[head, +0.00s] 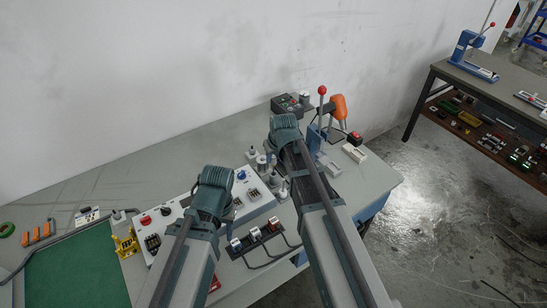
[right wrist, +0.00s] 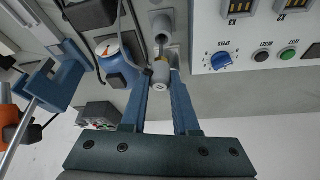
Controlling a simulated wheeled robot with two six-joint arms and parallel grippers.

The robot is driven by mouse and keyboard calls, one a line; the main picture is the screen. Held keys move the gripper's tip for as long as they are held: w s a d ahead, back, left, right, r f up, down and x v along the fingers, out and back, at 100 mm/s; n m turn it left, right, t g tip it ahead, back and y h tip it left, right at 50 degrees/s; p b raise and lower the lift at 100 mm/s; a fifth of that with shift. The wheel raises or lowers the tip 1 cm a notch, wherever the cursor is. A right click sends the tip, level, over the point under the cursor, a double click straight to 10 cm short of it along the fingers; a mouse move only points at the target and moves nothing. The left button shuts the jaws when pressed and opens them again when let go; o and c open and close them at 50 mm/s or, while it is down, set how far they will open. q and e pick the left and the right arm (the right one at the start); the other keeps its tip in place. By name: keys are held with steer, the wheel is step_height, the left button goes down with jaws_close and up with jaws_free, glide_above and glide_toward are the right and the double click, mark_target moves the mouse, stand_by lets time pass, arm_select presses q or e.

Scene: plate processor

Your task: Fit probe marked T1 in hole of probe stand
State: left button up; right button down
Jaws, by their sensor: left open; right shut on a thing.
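In the right wrist view my right gripper (right wrist: 160,90) is shut on a small grey probe (right wrist: 159,84) with a yellow band. A mark on its pale end is too small to read. Just beyond it stand grey cylindrical holders (right wrist: 161,22); one may be the probe stand, but I cannot tell whether the probe is in a hole or only in front of one. In the head view my right fingertips are hidden behind my arm. My left gripper (head: 231,213) is open over the white control panel (head: 262,203), mostly hidden by its wrist.
A blue pot (right wrist: 118,68) with a warning sign and black cable stands close left of the right fingers. A red-knobbed lever press (head: 321,91) and an orange tool (head: 339,106) stand behind. A dark rack (head: 257,239) sits at the front. The left rear table is mostly clear.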

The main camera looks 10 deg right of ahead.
mark_target(274, 164)
arm_select(q)
steer(key=shift+f+b, duration=1.9)
steer(key=shift+f, duration=0.05)
arm_select(e)
steer(key=shift+f, duration=2)
steer(key=c, duration=0.6)
jaws_free()
arm_select(q)
steer(key=shift+r, duration=0.15)
arm_select(e)
steer(key=shift+r, duration=0.15)
arm_select(q)
step_height(274, 164, up, 12)
steer(key=p, duration=1.2)
steer(key=shift+r+p, duration=0.25)
steer(key=shift+p, duration=0.15)
arm_select(e)
steer(key=v, duration=1.3)
steer(key=shift+s+r, duration=0.2)
steer(key=shift+r, duration=0.05)
